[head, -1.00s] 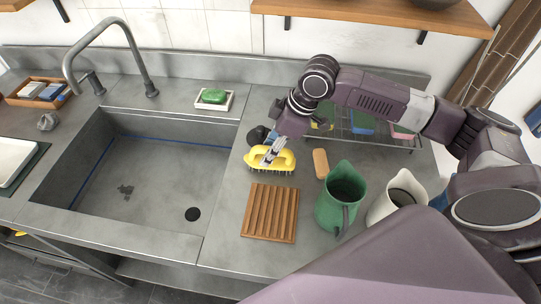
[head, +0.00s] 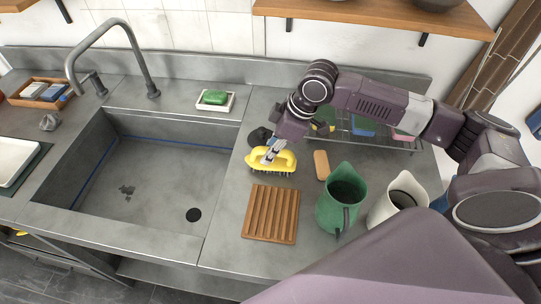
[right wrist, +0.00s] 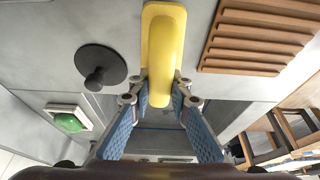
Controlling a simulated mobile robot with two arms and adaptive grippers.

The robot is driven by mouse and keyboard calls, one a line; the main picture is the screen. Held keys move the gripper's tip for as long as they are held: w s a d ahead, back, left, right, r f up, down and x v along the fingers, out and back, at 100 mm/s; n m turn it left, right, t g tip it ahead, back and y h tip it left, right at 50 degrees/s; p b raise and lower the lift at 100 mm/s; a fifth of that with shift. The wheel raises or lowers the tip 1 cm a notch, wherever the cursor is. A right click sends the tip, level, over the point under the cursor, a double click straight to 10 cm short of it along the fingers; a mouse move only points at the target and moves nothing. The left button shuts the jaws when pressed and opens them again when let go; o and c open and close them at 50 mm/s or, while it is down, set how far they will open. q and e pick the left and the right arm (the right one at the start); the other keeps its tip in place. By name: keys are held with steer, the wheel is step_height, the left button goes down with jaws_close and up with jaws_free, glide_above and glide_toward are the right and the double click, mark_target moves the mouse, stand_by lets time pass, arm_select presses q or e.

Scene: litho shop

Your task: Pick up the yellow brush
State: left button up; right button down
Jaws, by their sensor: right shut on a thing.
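The yellow brush (head: 272,160) is on the counter just right of the sink, above the slatted wooden board, with its dark bristles downward. My right gripper (head: 270,155) reaches down to it from above and is shut on its handle. In the right wrist view the yellow brush (right wrist: 163,50) runs between the two blue-padded fingers of my right gripper (right wrist: 163,100). I cannot tell whether the bristles touch the counter. My left gripper is not in view.
A wooden slatted board (head: 271,213), a tan block (head: 321,165), a green pitcher (head: 341,200) and a white pitcher (head: 400,195) stand close by. A black stopper (right wrist: 100,70) lies beside the brush. The sink (head: 150,180) is open to the left. Green soap (head: 215,97) sits behind.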

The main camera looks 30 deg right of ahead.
step_height(320, 180, up, 20)
steer(key=b, duration=0.1)
stand_by(0.4)
steer(key=c, duration=2.4)
jaws_free()
jaws_close()
